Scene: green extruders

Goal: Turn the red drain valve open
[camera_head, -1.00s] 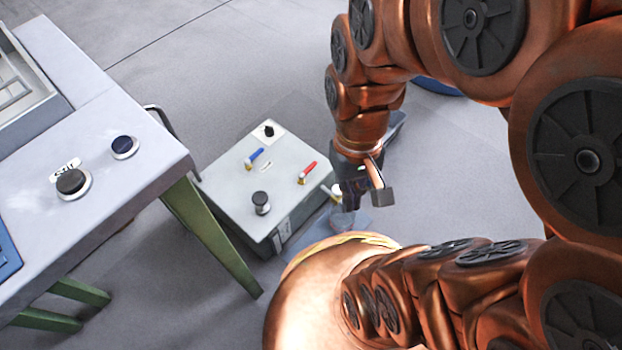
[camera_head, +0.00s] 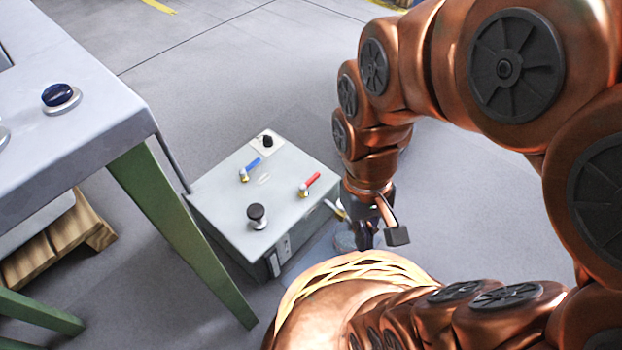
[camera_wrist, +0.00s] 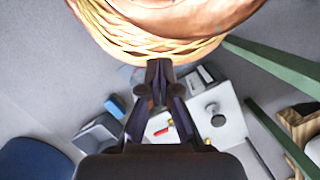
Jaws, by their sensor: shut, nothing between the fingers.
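The red drain valve (camera_head: 311,184) is a small red lever on a brass and silver fitting. It sits on the right part of a grey box's top (camera_head: 225,205). In the wrist view the red lever (camera_wrist: 161,131) shows small, partly framed by my fingers. My gripper (camera_head: 370,240) points down beside the box, to the right of the red valve and apart from it. In the wrist view my gripper (camera_wrist: 159,72) has its dark fingertips together, with nothing held. My wrist and fingers hide a little of the box's right side.
A blue lever (camera_head: 250,168), a black mushroom knob (camera_head: 257,215) and a small black knob (camera_head: 267,141) share the box top. A grey table (camera_head: 90,110) with green legs stands close on the left. A wooden pallet (camera_head: 70,235) lies beneath it. Floor behind the box is clear.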

